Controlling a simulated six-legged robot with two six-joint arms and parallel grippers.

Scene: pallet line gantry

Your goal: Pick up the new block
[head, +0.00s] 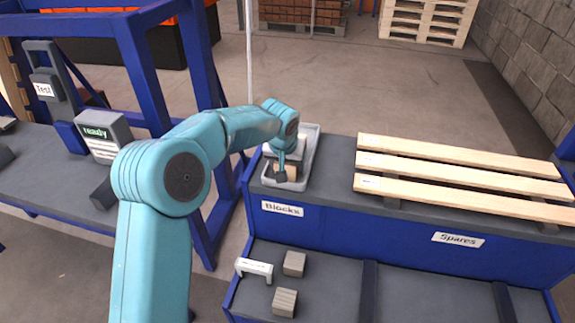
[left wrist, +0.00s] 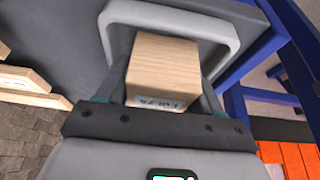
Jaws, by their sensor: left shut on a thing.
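My left gripper (head: 283,172) is at the grey tray (head: 311,150) above the "Blocks" label. It is shut on a light wooden block (head: 291,171), which sits between the fingers. In the left wrist view the block (left wrist: 163,68) fills the space between the dark jaws and has a printed label on its near edge, only partly readable. The tray's pale rim (left wrist: 180,12) curves around beyond the block. I cannot tell whether the block touches the tray floor. My right gripper does not show.
Right of the tray lies a slatted pallet (head: 455,165) on the bench, above a "Spares" label (head: 458,239). The lower shelf holds two greyish blocks (head: 294,264) and a white handle-like piece (head: 254,269). A blue gantry post (head: 150,70) and a "ready" display (head: 97,133) stand at left.

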